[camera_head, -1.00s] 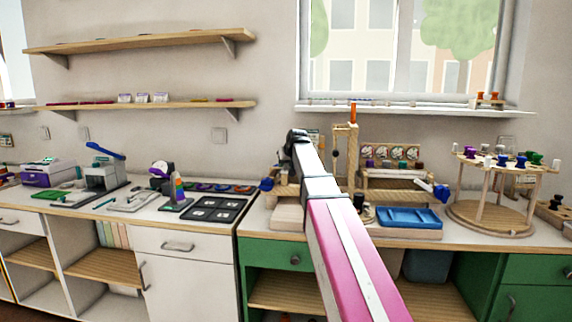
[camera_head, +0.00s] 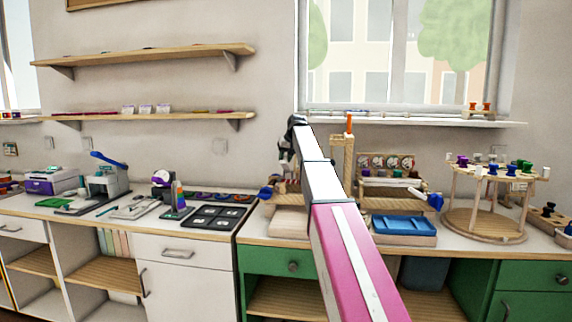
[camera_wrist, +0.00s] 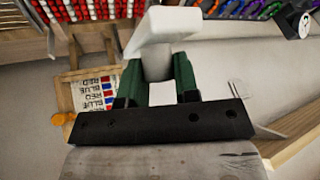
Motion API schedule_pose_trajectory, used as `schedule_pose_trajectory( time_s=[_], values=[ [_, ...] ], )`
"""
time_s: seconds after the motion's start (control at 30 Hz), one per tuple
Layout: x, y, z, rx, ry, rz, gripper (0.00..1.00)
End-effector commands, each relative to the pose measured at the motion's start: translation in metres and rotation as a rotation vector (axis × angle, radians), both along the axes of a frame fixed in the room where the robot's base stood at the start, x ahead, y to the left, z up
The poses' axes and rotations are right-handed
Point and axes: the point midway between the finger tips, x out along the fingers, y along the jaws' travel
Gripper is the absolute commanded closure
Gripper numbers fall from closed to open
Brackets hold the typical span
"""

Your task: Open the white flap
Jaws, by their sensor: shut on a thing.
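In the wrist view a white piece (camera_wrist: 168,26), which looks like the white flap, has a broad upper end and a narrower part between my green fingers. My gripper (camera_wrist: 160,66) is shut on that narrower part. The fingers partly hide it, and I cannot tell how far the flap is open. In the head view my pink and white arm reaches over the green-fronted counter; the fingers and the flap cannot be made out there.
In the wrist view, rows of red and white beads (camera_wrist: 85,10) and coloured beads (camera_wrist: 240,8) lie beyond the fingers. A card with colour words (camera_wrist: 95,92) is at left. In the head view a blue tray (camera_head: 403,225) and a round wooden stand (camera_head: 487,225) are right of my arm.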

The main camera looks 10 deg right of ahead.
Motion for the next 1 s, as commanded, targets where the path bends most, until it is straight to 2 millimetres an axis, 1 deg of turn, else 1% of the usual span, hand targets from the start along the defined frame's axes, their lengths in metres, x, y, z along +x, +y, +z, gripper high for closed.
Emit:
schedule_pose_trajectory(
  time_s=[0.03,0.2,0.3,0.4,0.47,0.8,1.0],
  values=[
    [0.011,0.001,0.006,0.005,-0.009,0.002,1.0],
    [0.025,-0.003,0.016,0.004,-0.013,0.001,1.0],
    [0.037,-0.007,0.022,0.024,0.054,0.001,1.0],
    [0.044,-0.01,0.026,0.044,0.116,0.0,1.0],
    [0.045,-0.011,0.027,0.044,0.118,0.0,1.0],
    [0.065,-0.019,0.034,0.041,0.117,-0.002,1.0],
    [0.07,-0.022,0.034,0.038,0.118,-0.003,1.0]
  ],
)
